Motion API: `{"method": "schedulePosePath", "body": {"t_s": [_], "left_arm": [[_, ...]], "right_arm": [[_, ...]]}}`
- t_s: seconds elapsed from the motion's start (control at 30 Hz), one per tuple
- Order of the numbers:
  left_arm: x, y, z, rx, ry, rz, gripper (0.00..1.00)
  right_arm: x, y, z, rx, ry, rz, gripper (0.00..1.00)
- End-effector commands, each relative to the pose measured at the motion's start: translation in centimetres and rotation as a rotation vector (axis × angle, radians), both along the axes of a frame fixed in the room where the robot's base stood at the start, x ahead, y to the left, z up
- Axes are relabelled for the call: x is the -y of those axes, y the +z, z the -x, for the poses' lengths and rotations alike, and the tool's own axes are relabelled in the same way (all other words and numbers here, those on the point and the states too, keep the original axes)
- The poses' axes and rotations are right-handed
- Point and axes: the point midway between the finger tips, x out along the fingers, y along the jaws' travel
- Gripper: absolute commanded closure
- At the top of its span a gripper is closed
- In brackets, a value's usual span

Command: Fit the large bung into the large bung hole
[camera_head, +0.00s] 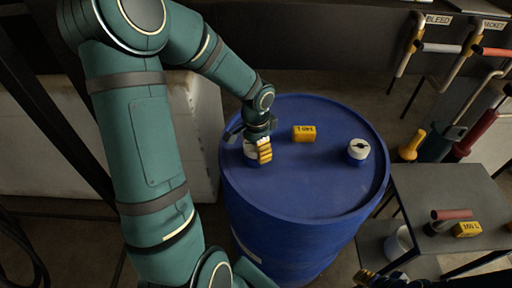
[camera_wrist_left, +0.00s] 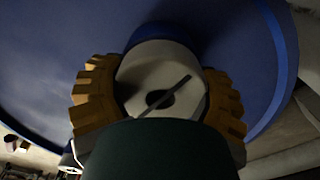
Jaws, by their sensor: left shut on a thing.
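The blue drum (camera_head: 310,180) stands upright in the middle of the head view. My left gripper (camera_head: 258,151) is at the left part of its lid, with its yellow fingers shut on a white bung (camera_head: 250,146). In the left wrist view the bung (camera_wrist_left: 160,78) sits between both ribbed fingers, its dark slot and central recess facing the camera. A blue collar shows behind it. The hole is hidden, and I cannot tell how deep the bung sits. Another white round fitting (camera_head: 358,149) with a dark centre stands on the right part of the lid. My right gripper (camera_head: 372,279) is partly cut off at the bottom edge.
A grey side table (camera_head: 440,190) at the right carries a red-handled tool (camera_head: 452,214) and another yellow block (camera_head: 467,229). Pipes and levers stand at the upper right.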

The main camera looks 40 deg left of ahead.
Motion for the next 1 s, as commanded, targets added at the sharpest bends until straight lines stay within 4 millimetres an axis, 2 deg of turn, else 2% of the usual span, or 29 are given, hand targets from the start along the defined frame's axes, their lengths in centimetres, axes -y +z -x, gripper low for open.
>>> {"method": "schedulePosePath", "body": {"t_s": [0.3, 0.33, 0.4, 0.77, 0.87, 1.0], "left_arm": [[0.1, -0.5, 0.2, -0.005, 0.0, 0.003, 0.68], [0.1, -0.5, 0.2, -0.006, 0.0, 0.003, 0.24], [0.0, -0.5, 0.2, -0.006, 0.001, 0.003, 0.0], [0.0, 0.0, 0.0, -0.001, 0.0, 0.001, 0.0], [0.0, 1.2, 0.0, 0.0, 0.0, -0.001, 0.0], [-0.1, 3.8, 0.0, 0.003, 0.001, -0.002, 0.0]], "right_arm": [[0.0, -0.2, 0.0, 0.001, 0.0, 0.0, 0.53], [0.0, -0.2, 0.0, 0.001, 0.0, 0.0, 0.53], [0.0, -0.2, 0.0, 0.001, 0.0, 0.0, 0.53], [0.0, -0.1, 0.0, 0.001, 0.0, 0.0, 0.53], [0.0, -0.1, 0.0, 0.001, 0.0, 0.0, 0.53], [0.0, -0.1, 0.0, 0.001, 0.0, 0.0, 0.53]]}}
